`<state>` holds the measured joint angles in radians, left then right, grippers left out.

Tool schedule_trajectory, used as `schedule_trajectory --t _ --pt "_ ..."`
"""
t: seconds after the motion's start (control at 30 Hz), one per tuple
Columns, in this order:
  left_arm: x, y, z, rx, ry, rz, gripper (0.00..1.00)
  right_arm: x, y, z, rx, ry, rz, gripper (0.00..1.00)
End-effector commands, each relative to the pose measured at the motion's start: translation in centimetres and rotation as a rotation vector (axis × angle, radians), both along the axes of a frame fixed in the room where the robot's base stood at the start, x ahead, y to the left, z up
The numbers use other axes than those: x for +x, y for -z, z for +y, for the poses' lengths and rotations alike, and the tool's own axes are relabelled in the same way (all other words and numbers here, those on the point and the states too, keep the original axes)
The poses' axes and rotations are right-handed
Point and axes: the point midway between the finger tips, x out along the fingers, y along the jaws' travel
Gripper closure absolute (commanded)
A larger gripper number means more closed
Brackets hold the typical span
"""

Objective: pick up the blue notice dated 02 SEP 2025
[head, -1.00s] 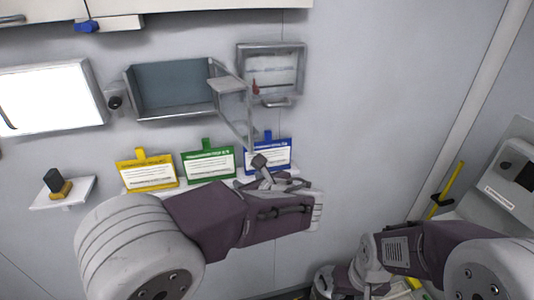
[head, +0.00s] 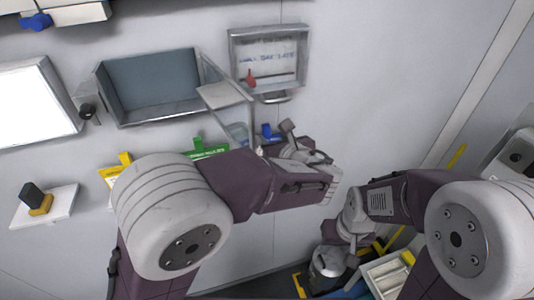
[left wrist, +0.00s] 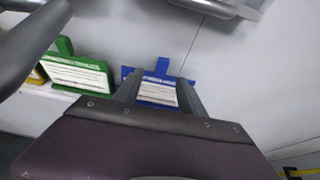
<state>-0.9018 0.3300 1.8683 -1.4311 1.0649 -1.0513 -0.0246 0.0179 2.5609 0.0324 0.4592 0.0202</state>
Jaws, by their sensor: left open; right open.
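The blue notice shows in the left wrist view (left wrist: 158,92), upright in front of my left gripper (left wrist: 161,85), with its lower part hidden behind the gripper body. The gripper's two fingers are apart, one on each side of the notice's white panel. I cannot tell whether they touch it, and the date is too small to read. In the head view only the blue tab of this notice (head: 268,131) shows; my left gripper (head: 302,143) and arm hide the rest.
A green notice (left wrist: 75,75) stands left of the blue one, and a yellow notice (head: 115,170) farther left. An open wall bin (head: 150,85) and a framed wall box (head: 268,35) with a red item are above. A small shelf (head: 45,208) is at the left.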

Motion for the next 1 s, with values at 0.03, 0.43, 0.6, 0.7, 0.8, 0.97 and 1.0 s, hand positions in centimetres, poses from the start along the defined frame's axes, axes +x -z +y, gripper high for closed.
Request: schedule_trajectory --t 0.03,0.43,0.6,0.7,0.8,0.97,1.0 --pt "0.3 0.0 0.2 0.002 -0.001 0.001 0.53 0.0 -0.3 0.0 0.000 0.000 0.000 0.57" --pt "5.1 1.3 1.2 0.002 -0.001 0.001 0.53 0.0 -3.2 0.0 0.000 0.000 0.000 0.57" --pt "5.3 1.6 1.2 -0.001 0.000 0.000 0.53 0.0 -3.1 0.0 0.000 0.000 0.000 0.57" --pt "5.3 1.5 1.2 -0.001 0.000 0.000 0.64 0.0 -3.1 0.0 0.000 0.000 0.000 0.57" --pt "5.3 1.5 1.2 -0.001 0.000 0.000 0.92 0.0 -3.1 0.0 0.000 0.000 0.000 0.57" --pt "5.3 1.5 1.2 -0.001 0.000 0.000 1.00 0.0 -3.1 0.0 0.000 0.000 0.000 0.57" --pt "5.2 1.5 1.2 -0.001 0.000 0.000 1.00 0.0 -3.1 0.0 0.000 0.000 0.000 0.57"
